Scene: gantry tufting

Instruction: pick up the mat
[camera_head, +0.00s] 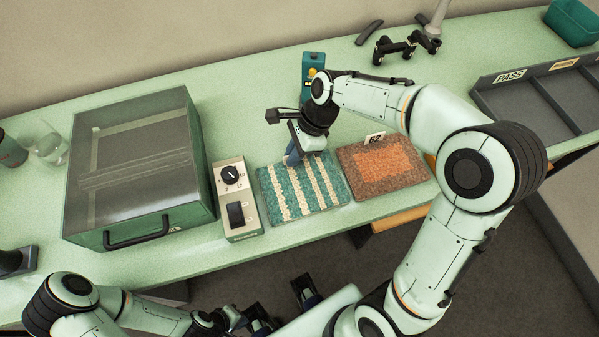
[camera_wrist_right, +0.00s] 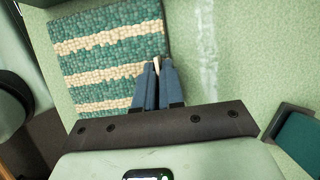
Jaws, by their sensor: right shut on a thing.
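The green and cream striped mat (camera_head: 304,189) lies on the bench between the control box and a brown and orange mat (camera_head: 383,167). My right gripper (camera_head: 291,157) is at the striped mat's far edge. In the right wrist view its blue fingers (camera_wrist_right: 157,68) are closed together on the edge of the striped mat (camera_wrist_right: 105,50), at the end of a cream stripe. The mat looks flat; whether it is lifted at all I cannot tell. My left gripper (camera_head: 281,301) is low in front of the bench, its fingers wide apart and empty.
A clear-lidded green case (camera_head: 140,165) and a control box with a dial (camera_head: 236,200) stand left of the mats. A small teal box with a yellow button (camera_head: 313,66) is behind. A grey divided tray marked PASS (camera_head: 510,77) is at right.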

